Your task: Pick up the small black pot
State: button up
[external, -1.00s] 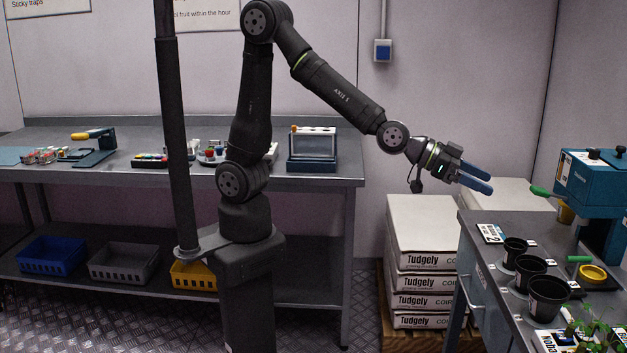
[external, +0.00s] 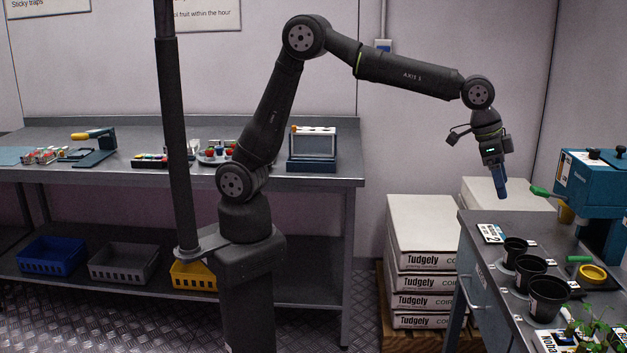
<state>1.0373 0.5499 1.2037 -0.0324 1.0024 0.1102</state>
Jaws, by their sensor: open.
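Three black pots stand in a row on the right-hand bench in the external view, growing larger toward the camera. The small black pot (external: 514,250) is the farthest back. The middle black pot (external: 531,269) and the large black pot (external: 548,297) stand in front of it. My gripper (external: 502,196) points down above the bench's back part, over and slightly left of the small pot and clear of it. It is open, seen edge-on, with its fingers overlapping and nothing visible between them.
A blue machine (external: 590,185) with a green-handled lever stands at the bench's back right. A yellow ring-shaped item (external: 593,274) lies right of the pots, and a leafy plant (external: 590,330) is at the front. Stacked white boxes (external: 418,255) stand left of the bench.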

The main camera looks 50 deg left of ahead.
send_near(517, 253)
jog(key=w+f, duration=0.2)
jog(key=f, duration=0.1)
jog(key=w+f, duration=0.1)
jog(key=f, duration=0.1)
jog(key=shift+w+f, duration=0.2)
jog(key=shift+d+x, duration=0.15)
jog(key=shift+x, duration=1.35)
jog(key=shift+d+x, duration=0.1)
jog(key=shift+x, duration=1.45)
jog(key=shift+r, duration=0.1)
jog(key=c, duration=1)
